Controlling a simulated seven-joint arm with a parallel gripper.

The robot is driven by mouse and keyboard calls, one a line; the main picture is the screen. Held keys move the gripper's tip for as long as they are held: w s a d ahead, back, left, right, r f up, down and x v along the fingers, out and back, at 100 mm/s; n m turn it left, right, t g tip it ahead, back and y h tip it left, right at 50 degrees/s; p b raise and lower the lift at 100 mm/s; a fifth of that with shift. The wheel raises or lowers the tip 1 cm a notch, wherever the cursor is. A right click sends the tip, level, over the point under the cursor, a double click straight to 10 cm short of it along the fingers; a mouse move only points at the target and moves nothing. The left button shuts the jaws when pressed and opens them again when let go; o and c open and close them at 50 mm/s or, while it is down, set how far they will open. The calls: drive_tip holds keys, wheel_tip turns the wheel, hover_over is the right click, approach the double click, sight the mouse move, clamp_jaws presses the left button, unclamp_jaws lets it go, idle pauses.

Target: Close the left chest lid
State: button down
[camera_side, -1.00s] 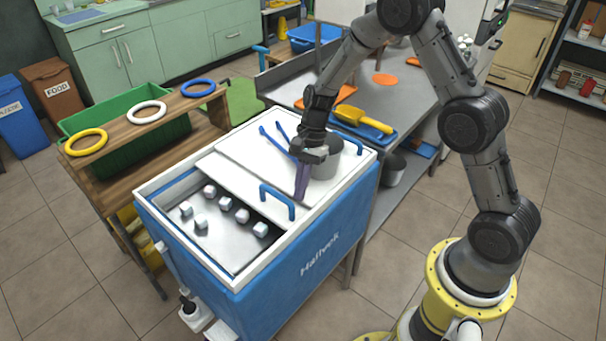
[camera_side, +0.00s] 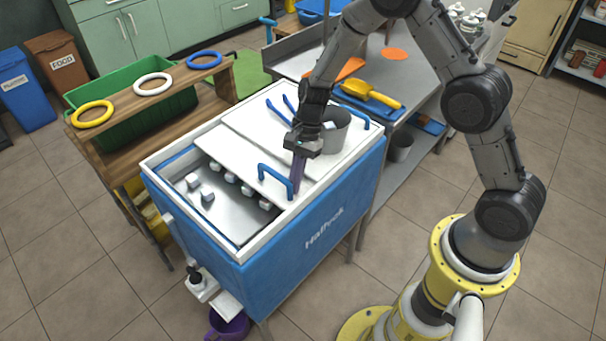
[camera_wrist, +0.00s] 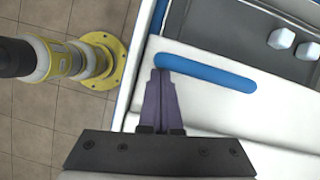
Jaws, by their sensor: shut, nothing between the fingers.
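The chest (camera_side: 300,250) is a blue box with a white rim. Its left lid (camera_side: 240,165) is a flat white panel with a blue bar handle (camera_side: 275,177); the chest's left part is uncovered and shows the metal inside. My gripper (camera_side: 297,190) is shut and empty, its purple fingers pointing down at the right side of the handle. In the wrist view the fingertips (camera_wrist: 160,75) are right at one end of the handle (camera_wrist: 205,72); I cannot tell whether they touch it. The lid's surface behind my gripper is partly hidden.
Several pale cubes (camera_side: 208,196) lie in the open part. A grey pot (camera_side: 335,130) and blue tongs (camera_side: 280,110) are on the chest's right part, near another blue handle (camera_side: 362,118). A wooden stand with rings (camera_side: 153,84) is at left.

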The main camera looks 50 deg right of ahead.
drive_tip(key=a, duration=1.5)
drive_tip(key=shift+a, duration=0.45)
